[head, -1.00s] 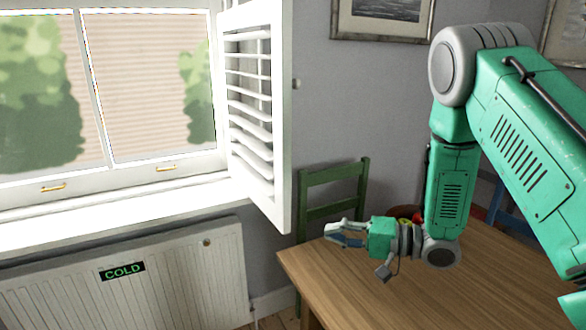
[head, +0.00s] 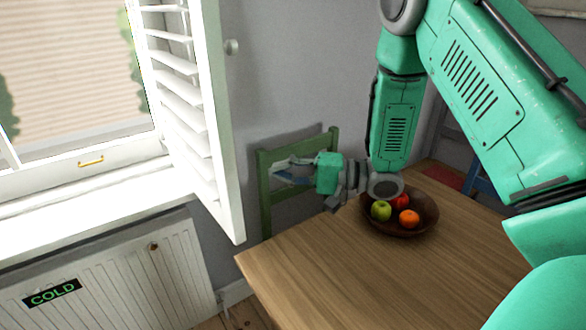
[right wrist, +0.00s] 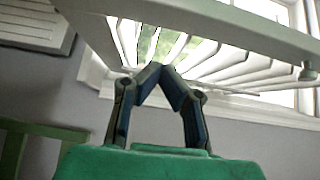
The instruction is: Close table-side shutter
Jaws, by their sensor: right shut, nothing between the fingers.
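The white louvred shutter (head: 212,110) on the table side stands swung open from the window, roughly edge-on in the head view. A small round knob (head: 232,47) sits on its wall-facing side. The shutter's slats (right wrist: 240,68) and knob (right wrist: 307,74) show above and beyond the fingers. My left gripper is not in view.
The wooden table (head: 330,280) fills the lower right, with a fruit bowl (head: 425,228) on it. A green chair (head: 264,200) stands behind the gripper.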

